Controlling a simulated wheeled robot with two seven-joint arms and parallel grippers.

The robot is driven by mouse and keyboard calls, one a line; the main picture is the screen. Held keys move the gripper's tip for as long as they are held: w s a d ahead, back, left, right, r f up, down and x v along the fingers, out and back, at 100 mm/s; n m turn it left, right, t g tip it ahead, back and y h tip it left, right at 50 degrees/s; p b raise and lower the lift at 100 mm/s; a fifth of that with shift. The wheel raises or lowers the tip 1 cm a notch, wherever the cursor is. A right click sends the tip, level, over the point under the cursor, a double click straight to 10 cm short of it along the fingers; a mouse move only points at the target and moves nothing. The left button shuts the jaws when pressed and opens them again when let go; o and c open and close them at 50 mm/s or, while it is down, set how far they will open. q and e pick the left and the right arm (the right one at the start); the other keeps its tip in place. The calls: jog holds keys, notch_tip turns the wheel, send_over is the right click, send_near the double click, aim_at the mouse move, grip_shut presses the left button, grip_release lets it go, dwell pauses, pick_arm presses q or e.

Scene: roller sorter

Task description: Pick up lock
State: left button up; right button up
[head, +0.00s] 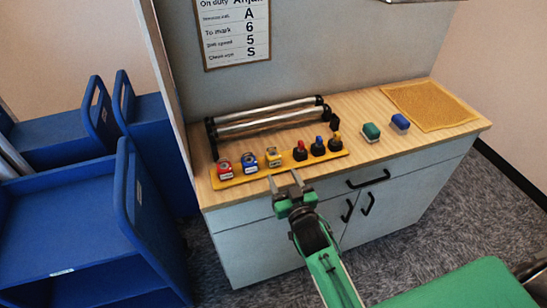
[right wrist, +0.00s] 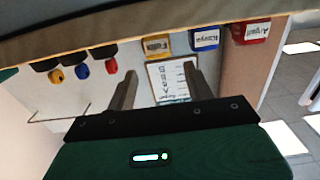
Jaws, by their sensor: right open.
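Three small labelled locks stand in a row at the left of a yellow strip (head: 325,168): red (head: 224,170), blue (head: 249,164) and yellow (head: 273,158). They also show in the right wrist view as red (right wrist: 252,32), blue (right wrist: 205,42) and yellow (right wrist: 157,46). My right gripper (head: 284,178) is open and empty at the cabinet's front edge, just in front of the strip near the yellow lock. Its fingers also show in the right wrist view (right wrist: 160,72), with nothing between them. My left gripper is not in view.
Several black pieces with coloured tops (head: 318,147) fill the strip's right side. Behind is a metal roller frame (head: 268,115). Blue carts (head: 70,225) stand left. A notice (head: 233,30) hangs behind.

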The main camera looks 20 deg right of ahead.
aim_at(271, 150)
jog(key=w+p, duration=0.1)
jog(key=w, duration=0.5)
jog(key=shift+w+a, duration=0.15)
jog(key=shift+w, duration=0.15)
jog(key=w, duration=0.1)
jog(key=w+p, duration=0.1)
jog(key=w, duration=0.1)
jog(key=w+p, duration=0.1)
jog(key=shift+w+r, duration=0.3)
jog(key=shift+r, duration=0.05)
jog(key=shift+w+f, duration=0.1)
jog(key=shift+w, duration=0.25)
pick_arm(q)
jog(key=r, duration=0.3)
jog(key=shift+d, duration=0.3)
pick_arm(e)
jog(key=c, duration=0.8)
